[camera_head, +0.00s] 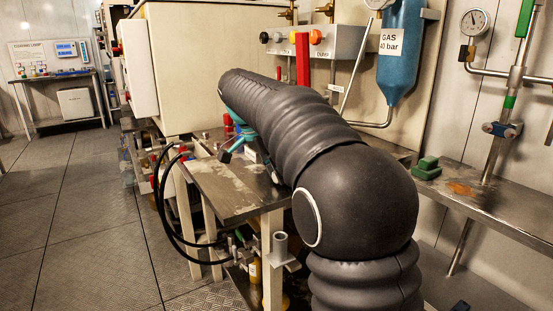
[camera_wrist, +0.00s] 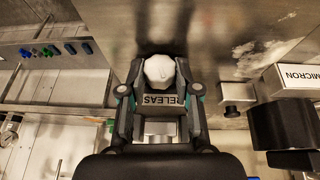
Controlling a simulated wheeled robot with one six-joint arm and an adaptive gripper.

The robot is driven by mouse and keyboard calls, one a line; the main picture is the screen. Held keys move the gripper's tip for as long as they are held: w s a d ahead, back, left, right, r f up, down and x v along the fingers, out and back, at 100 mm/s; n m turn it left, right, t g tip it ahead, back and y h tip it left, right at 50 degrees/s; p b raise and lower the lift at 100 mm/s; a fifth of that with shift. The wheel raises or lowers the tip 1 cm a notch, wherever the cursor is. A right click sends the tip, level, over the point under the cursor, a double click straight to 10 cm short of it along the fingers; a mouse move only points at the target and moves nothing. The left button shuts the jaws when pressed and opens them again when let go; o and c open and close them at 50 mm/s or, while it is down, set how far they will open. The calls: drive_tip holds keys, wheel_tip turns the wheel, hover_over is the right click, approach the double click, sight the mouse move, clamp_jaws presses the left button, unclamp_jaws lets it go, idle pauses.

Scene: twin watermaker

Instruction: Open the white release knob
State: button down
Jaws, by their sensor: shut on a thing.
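The white release knob (camera_wrist: 159,67) shows in the wrist view between the two fingertips of my gripper (camera_wrist: 160,76). The fingers stand on either side of it and are shut on it. A label reading "RELEAS" (camera_wrist: 162,99), partly cut off by a finger, lies just below the knob. In the head view my black arm reaches over the metal bench, and a teal part of my gripper (camera_head: 238,132) shows at its far end. The knob is hidden behind my arm there.
The metal bench top (camera_head: 225,195) lies under my arm. A blue gas bottle (camera_head: 400,50) hangs on the wall at right. A green block (camera_head: 427,168) is on the right shelf. Black hoses (camera_head: 163,205) loop at the bench's left side. A "MICRON" label (camera_wrist: 300,76) is at right.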

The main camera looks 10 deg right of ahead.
idle(0.4)
drive_tip(key=c, duration=0.8)
unclamp_jaws()
drive_tip(key=v, duration=1.2)
drive_tip(key=shift+w, duration=0.1)
